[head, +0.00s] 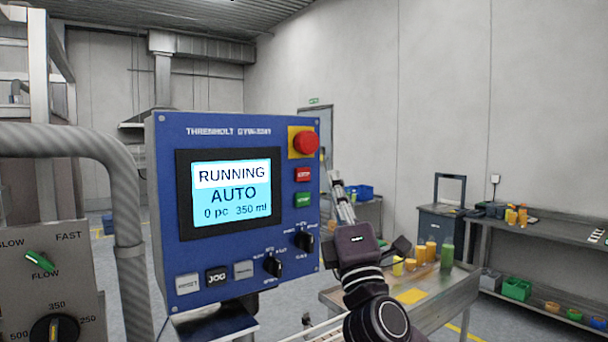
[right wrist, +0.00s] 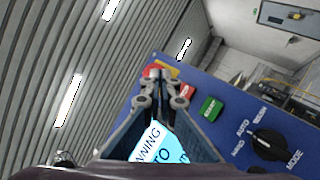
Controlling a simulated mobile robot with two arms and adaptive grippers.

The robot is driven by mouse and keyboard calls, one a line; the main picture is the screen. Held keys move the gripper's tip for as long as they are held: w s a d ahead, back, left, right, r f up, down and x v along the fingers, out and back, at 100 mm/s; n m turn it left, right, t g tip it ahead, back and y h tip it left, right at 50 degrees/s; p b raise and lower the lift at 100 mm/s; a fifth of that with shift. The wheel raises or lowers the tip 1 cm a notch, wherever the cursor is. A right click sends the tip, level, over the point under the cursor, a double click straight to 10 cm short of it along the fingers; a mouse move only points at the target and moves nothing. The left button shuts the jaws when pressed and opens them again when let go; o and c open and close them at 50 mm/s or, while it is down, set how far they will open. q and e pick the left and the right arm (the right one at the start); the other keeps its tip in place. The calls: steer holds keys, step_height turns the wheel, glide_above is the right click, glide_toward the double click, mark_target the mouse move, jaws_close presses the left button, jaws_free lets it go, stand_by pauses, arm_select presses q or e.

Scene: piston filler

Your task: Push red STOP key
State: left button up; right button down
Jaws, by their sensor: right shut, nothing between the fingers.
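The red STOP key (head: 303,174) is a small square key on the right side of the blue control panel (head: 170,220), below the red mushroom button (head: 306,143) on its yellow plate. The green key (head: 302,200) sits just under it. My right gripper (head: 335,180) is shut and empty, right of the panel edge in the head view. In the right wrist view its fingertips (right wrist: 157,76) overlap the mushroom button, with the red key (right wrist: 187,91) just right of them, partly covered. I cannot tell any contact. My left gripper is not in view.
The panel screen (head: 231,194) reads RUNNING, AUTO, 0 pc, 350 ml. Two black selector knobs (head: 273,265) and a row of keys including JOG (head: 217,275) lie below. A grey bent pipe (head: 125,220) stands left. A table (head: 455,295) with coloured containers is behind my right arm.

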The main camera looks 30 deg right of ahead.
mark_target(303, 174)
steer(key=shift+w+a, duration=0.15)
steer(key=shift+w, duration=1.45)
steer(key=shift+w+a, duration=0.15)
steer(key=shift+w, duration=1.45)
steer(key=shift+w, duration=0.1)
steer(key=shift+w+y, duration=0.3)
steer(key=shift+w+b, duration=0.4)
steer(key=shift+s, duration=0.85)
